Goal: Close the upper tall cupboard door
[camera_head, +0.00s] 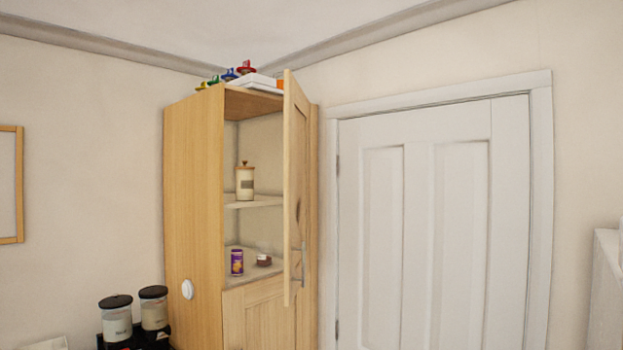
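The tall wooden cupboard (193,200) stands in the corner of the room, left of a white door. Its upper door (292,180) is open, hinged on the right side and swung out toward me, so I see it nearly edge-on. A metal handle (298,264) sits low on that door. The opening shows shelves with a cream jar (245,181), a purple tin (237,262) and a small dark red item (264,260). The lower cupboard door (255,318) is shut. Neither of my grippers is in view.
Colourful items (229,75) and a white box (256,82) lie on top of the cupboard. Two black-lidded canisters (117,319) stand at the lower left. A white room door (430,220) is shut on the right. A white unit (606,290) edges in at far right.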

